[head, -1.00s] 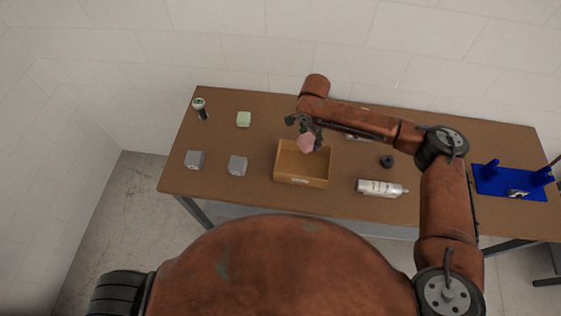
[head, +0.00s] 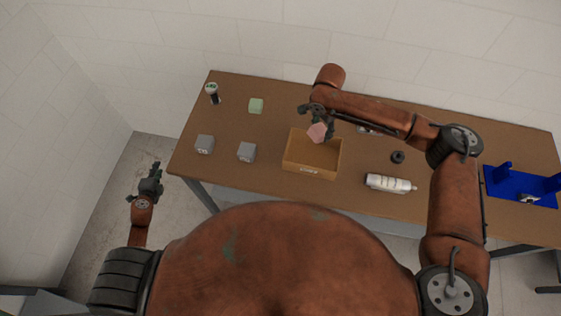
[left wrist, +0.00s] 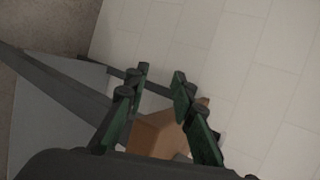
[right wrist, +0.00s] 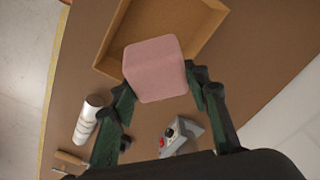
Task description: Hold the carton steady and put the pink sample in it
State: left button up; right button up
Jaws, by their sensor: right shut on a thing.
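The pink sample (head: 318,132) is a block held by my right gripper (head: 316,122). In the right wrist view the pink sample (right wrist: 155,68) sits between the fingertips, over the inside of the open carton (right wrist: 205,25). In the head view the carton (head: 310,170) stands upright on the table, and the sample hangs above its back part. My left gripper (head: 153,178) is left of the table, clear of the carton. In the left wrist view my left gripper (left wrist: 160,82) has its fingers apart with nothing between the tips.
Two grey blocks (head: 204,144) (head: 246,152) stand left of the carton on the table (head: 225,125). A green block (head: 256,105) and a dark, green-topped item (head: 212,92) are behind. A spray can (head: 390,183), a black ring (head: 397,157) and a blue fixture (head: 525,186) are right.

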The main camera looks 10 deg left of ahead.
pick_arm(q)
jog(key=w+d+r+m+t+h, duration=0.1)
jog(key=w+d+r+t, duration=0.2)
jog(key=r, duration=0.5)
jog(key=w+d+r+m+h, duration=0.1)
jog(key=w+d+r, duration=0.3)
jog(key=w+r, duration=0.3)
jog(key=w+d+r+m+t+h, duration=0.1)
jog(key=w+d+r+t, duration=0.15)
jog(key=r, duration=0.65)
jog(key=w+d+r+m+h, duration=0.15)
jog(key=d+m, duration=0.25)
jog(key=d, duration=0.7)
jog(key=s+d+f+m+g, duration=0.1)
jog(key=s+d+f+m, duration=0.35)
jog(key=d, duration=0.65)
jog(key=s+d+f+m+g, duration=0.1)
jog(key=s+d+f+m, duration=0.3)
jog(key=d, duration=0.7)
jog(key=s+d+f+m+g, duration=0.2)
jog(key=d+m, duration=0.4)
jog(key=d, duration=0.5)
jog(key=shift+t+h, duration=0.25)
jog(key=shift+h, duration=0.1)
jog(key=x, duration=1.2)
jog(key=shift+s+d+f, duration=0.1)
jog(key=shift+d+f, duration=0.1)
jog(key=shift+c, duration=0.7)
grip_shut()
